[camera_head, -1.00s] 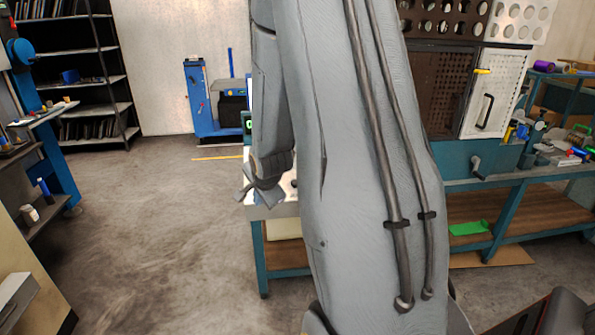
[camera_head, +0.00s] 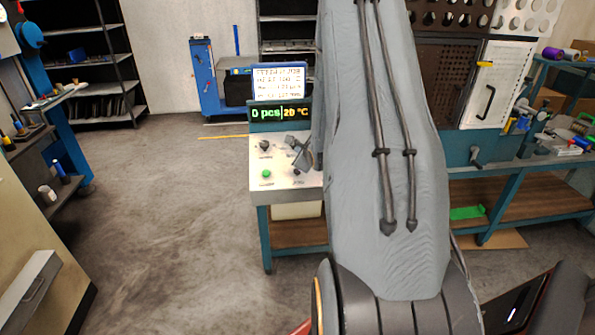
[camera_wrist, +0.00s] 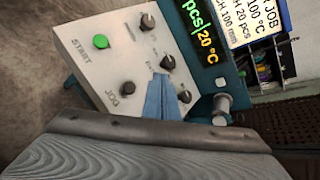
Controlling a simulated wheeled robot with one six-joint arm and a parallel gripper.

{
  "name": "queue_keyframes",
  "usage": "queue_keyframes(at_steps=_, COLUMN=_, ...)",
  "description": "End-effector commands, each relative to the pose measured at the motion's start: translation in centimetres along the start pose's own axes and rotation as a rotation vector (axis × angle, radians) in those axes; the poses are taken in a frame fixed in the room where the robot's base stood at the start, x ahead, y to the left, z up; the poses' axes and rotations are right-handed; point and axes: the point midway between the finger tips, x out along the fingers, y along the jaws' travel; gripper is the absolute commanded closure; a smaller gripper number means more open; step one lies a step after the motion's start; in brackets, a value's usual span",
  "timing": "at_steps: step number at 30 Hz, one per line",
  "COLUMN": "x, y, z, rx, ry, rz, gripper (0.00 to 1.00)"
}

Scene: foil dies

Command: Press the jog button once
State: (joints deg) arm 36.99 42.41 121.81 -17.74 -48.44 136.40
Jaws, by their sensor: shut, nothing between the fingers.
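The control panel (camera_head: 257,190) stands on a teal-framed table, with its sloped light top facing me. In the wrist view the jog button (camera_wrist: 126,88) is a small dark round cap beside the printed word JOG. A green START button (camera_wrist: 101,41) sits farther along the panel; it also shows in the head view (camera_head: 266,173). My gripper (camera_wrist: 160,80) is shut and empty, its blue-grey fingers over the panel just right of the jog button in the wrist view. In the head view my gripper (camera_head: 303,152) is above the panel's right part. I cannot tell its height; no contact is clear.
Several dark knobs (camera_wrist: 167,62) sit close to the fingers. A display (camera_head: 279,114) reads 0 pcs and 20 °C, with a job card (camera_head: 278,82) above it. A workbench (camera_head: 520,180) stands to the right. The floor (camera_head: 170,230) left of the panel is clear.

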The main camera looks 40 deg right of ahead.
Motion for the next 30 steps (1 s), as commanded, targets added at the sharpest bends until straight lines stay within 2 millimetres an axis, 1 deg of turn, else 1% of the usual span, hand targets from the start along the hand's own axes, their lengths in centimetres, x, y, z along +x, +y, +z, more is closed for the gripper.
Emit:
queue_keyframes(at_steps=8, x=1.1, y=0.9, z=-0.8, rx=-0.001, ry=0.001, rz=0.001, gripper=1.00)
queue_keyframes(at_steps=24, x=5.5, y=4.0, z=-4.0, rx=0.000, ry=0.002, rz=0.001, gripper=1.00)
queue_keyframes(at_steps=30, x=6.1, y=4.5, z=-4.5, rx=-0.001, ry=0.001, rz=0.000, gripper=1.00)
